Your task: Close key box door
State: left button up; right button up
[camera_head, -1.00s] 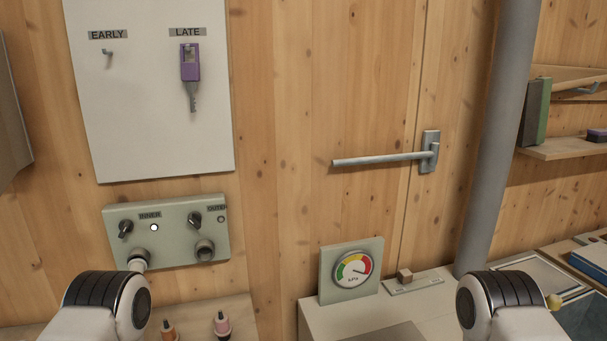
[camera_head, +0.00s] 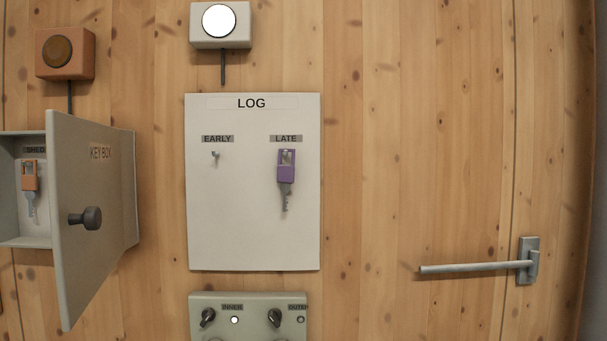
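The key box (camera_head: 123,215) is on the wooden wall at the left of the head view, partly cut off by the frame edge. Its grey door (camera_head: 78,258) stands open, swung out toward me, with a dark round knob (camera_head: 92,218) and a KEY BOX label. Inside, an orange key (camera_head: 30,178) hangs under a SHED label. The door hides part of the box. Neither of my grippers is in view.
A white LOG board (camera_head: 252,230) with a purple key (camera_head: 286,168) under LATE is right of the box. A switch panel (camera_head: 250,300) is below it. An orange button box (camera_head: 80,62) and a white one (camera_head: 220,40) are above. A door lever (camera_head: 470,267) sticks out at right.

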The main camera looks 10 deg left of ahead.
aim_at(83, 157)
jog(key=k+u, duration=0.1)
jog(key=u, duration=0.25)
jog(key=i+u, duration=0.1)
jog(key=u, duration=0.95)
